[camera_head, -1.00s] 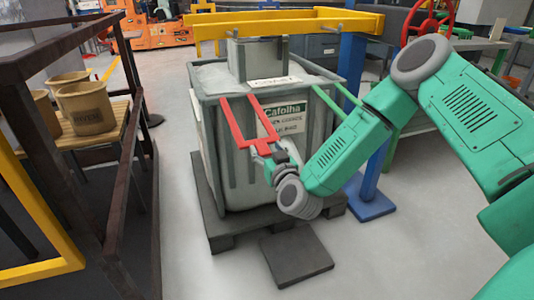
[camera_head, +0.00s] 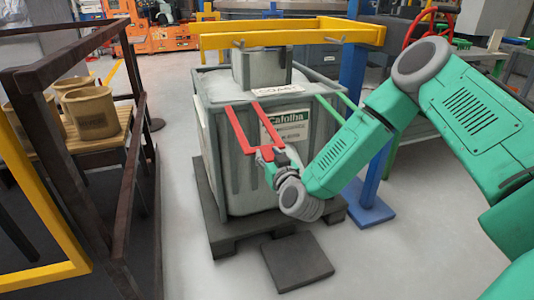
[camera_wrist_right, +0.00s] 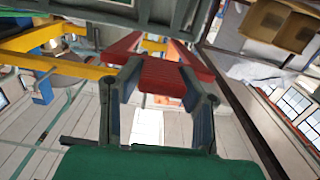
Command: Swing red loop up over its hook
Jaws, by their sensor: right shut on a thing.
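The red loop (camera_head: 240,132) is a U-shaped bar at the front of the grey bin (camera_head: 218,165), its two arms reaching up to the bin's rim. My right gripper (camera_head: 272,162) is shut on the crossbar end of the red loop. In the right wrist view the red loop (camera_wrist_right: 160,75) sits between the two fingers. A yellow overhead frame (camera_head: 290,40) runs above the bin, with a small grey hook (camera_head: 239,43) on its front bar, above and apart from the loop. My left gripper is not in view.
A green loop (camera_head: 330,106) lies at the bin's right side. A blue post (camera_head: 358,60) carries the yellow frame. The bin stands on a dark pallet (camera_head: 222,240), with a dark plate (camera_head: 297,262) in front. A brown railing (camera_head: 130,180) stands at the left.

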